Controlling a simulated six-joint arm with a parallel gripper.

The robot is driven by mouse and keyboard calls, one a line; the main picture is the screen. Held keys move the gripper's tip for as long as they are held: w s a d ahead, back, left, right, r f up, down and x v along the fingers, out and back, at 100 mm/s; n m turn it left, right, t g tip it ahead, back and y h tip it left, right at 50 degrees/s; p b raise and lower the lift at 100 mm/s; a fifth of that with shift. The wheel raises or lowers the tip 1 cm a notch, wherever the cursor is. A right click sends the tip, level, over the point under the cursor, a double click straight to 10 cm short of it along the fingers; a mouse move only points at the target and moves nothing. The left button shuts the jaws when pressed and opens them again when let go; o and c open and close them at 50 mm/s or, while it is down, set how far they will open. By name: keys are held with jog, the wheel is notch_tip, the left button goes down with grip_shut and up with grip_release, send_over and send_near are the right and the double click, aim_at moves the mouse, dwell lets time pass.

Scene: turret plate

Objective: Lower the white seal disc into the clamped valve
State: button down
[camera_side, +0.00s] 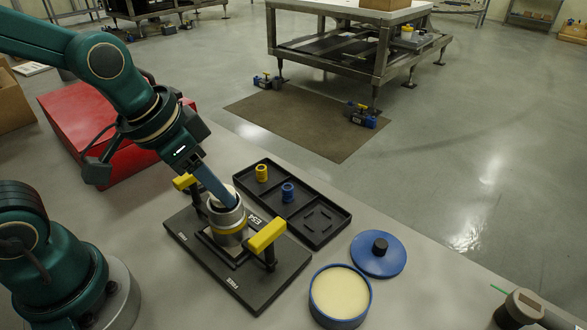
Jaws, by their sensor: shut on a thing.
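A black tray (335,231) behind the plate holds a yellow piece (262,173) and a blue piece (288,192). A blue tub of pale cream (340,292) stands at the right front, near its blue lid (378,254). A red box (85,115) is at the back left.

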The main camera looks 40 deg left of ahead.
jog(key=shift+f, duration=0.25)
dwell(0.5)
jog(key=shift+c, duration=1.6)
grip_release()
jog(key=shift+r, duration=0.1)
jog(key=shift+v, duration=2.45)
